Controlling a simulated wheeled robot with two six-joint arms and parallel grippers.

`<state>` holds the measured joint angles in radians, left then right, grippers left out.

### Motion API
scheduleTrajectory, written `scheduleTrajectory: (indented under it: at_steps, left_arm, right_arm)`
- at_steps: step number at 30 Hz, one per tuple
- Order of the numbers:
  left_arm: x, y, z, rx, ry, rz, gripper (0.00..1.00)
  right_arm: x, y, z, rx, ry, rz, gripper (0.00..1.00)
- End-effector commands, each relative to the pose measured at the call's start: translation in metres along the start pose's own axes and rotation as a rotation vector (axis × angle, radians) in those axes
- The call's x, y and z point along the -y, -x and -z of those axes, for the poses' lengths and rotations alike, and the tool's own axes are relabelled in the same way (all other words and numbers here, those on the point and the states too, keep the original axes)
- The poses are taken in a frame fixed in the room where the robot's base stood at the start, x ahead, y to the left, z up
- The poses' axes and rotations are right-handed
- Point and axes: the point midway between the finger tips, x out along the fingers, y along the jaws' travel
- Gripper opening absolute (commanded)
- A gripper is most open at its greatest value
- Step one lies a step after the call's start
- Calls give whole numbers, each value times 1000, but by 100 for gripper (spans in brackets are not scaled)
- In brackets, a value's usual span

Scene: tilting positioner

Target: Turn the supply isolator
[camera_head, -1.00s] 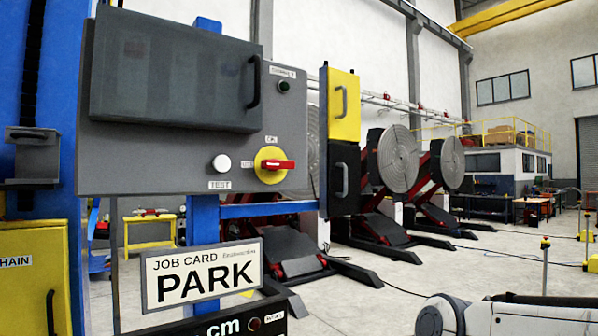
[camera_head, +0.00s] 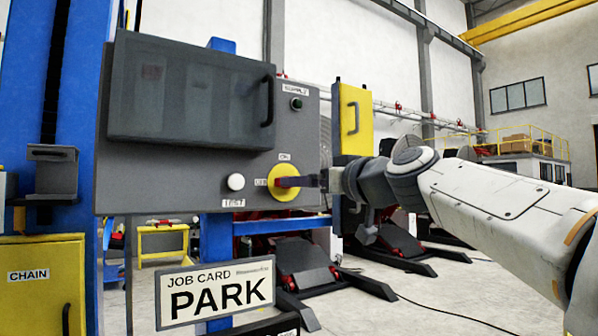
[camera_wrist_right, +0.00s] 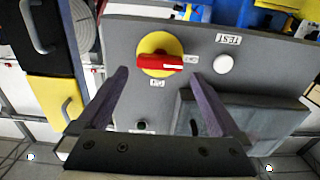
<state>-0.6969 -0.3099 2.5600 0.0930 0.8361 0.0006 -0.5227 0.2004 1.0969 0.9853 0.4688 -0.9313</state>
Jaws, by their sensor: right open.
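The supply isolator is a red handle on a round yellow plate (camera_head: 283,194) on the front of a grey control box (camera_head: 215,176). In the right wrist view the red handle (camera_wrist_right: 158,62) lies level, its white-marked end toward a small side label. An ON label is above the plate in the head view. My right gripper (camera_head: 300,182) is in front of the isolator and partly covers the handle. In the right wrist view the gripper (camera_wrist_right: 158,76) is open, a fingertip to each side of the handle, with nothing gripped. Contact cannot be told. My left gripper is out of view.
A white TEST button (camera_head: 236,182) is left of the isolator, and a green button (camera_head: 296,104) is above. A hinged cover (camera_head: 190,92) juts out over the box's upper part. A PARK job card (camera_head: 216,292) hangs below. A yellow panel (camera_head: 355,112) stands to the right.

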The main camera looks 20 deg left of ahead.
Motion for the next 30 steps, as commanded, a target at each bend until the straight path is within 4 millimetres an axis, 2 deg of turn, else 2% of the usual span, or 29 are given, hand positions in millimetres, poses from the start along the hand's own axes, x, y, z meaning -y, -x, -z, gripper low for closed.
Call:
scheduleTrajectory:
  at_steps: [1,6,9,19,20,24,25,30]
  left_arm:
    - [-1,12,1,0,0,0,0]
    - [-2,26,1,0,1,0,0]
    - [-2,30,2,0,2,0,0]
    - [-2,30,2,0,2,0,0]
    - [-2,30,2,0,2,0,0]
    - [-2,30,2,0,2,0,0]
    - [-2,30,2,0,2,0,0]
    - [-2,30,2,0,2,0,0]
  right_arm:
    - [0,-11,5,3,-3,1,100]
    - [0,-35,3,3,-2,1,100]
    - [0,-42,2,1,0,0,100]
    - [0,-47,0,0,0,0,100]
    - [0,-47,0,0,0,0,96]
    - [0,-46,0,0,0,0,43]
    - [0,-46,0,0,0,0,34]
    - [0,-46,0,0,-7,-1,34]
